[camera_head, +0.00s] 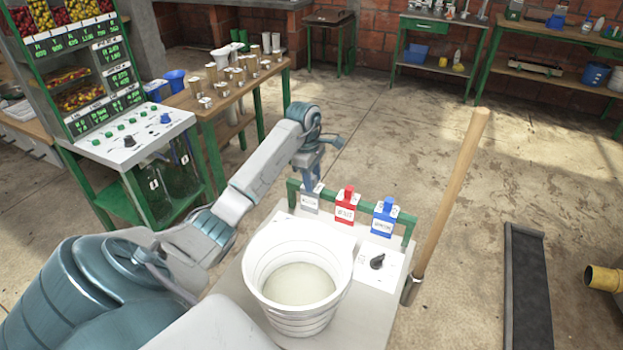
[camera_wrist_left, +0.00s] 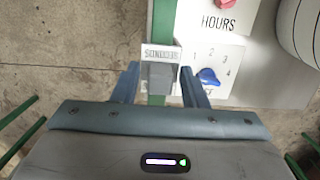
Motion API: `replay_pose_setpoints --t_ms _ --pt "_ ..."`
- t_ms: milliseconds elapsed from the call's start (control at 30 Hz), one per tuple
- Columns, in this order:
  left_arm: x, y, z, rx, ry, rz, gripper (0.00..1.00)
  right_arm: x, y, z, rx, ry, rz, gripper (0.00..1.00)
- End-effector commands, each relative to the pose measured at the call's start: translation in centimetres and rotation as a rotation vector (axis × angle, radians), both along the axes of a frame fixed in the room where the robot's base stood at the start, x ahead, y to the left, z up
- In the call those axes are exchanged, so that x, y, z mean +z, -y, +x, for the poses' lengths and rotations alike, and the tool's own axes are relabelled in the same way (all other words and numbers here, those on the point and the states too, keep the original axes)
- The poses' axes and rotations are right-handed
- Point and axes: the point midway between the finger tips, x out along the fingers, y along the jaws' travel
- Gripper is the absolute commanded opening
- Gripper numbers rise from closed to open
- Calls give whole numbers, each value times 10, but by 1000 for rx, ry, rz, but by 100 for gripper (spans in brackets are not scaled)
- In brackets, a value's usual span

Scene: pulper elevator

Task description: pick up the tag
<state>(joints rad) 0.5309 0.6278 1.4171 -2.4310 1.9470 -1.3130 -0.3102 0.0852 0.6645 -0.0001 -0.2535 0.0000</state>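A grey tag (camera_head: 310,201) with a white label hangs at the left end of a green rail (camera_head: 408,232). A red tag (camera_head: 345,208) and a blue tag (camera_head: 383,218) hang to its right. My left gripper (camera_head: 312,182) is right above the grey tag, pointing down. In the left wrist view the left gripper (camera_wrist_left: 160,82) has its two fingers apart, one on each side of the grey tag (camera_wrist_left: 158,74), with gaps visible. The tag's label reads SECONDS, upside down. Contact cannot be seen. My right gripper is not in view.
A white bucket (camera_head: 298,245) stands in front of the rail, beside a small panel with a black knob (camera_head: 377,261). A long-handled mallet (camera_head: 450,200) stands at the right. A panel marked HOURS (camera_wrist_left: 215,45) shows in the wrist view. Open floor lies behind the rail.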

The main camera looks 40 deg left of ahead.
Motion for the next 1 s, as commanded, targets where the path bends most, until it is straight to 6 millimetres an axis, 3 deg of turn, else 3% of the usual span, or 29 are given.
replay_pose_setpoints --t_ms 100,467,600,733,1000 --pt "0 0 0 0 0 0 17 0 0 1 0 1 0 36" --pt "4 0 0 0 1 0 17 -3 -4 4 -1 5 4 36" --pt "16 0 0 -1 3 2 17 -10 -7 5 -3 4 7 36" --pt "45 0 0 -1 2 1 17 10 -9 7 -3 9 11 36" --pt "47 51 -38 -5 -1 0 17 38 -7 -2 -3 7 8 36"
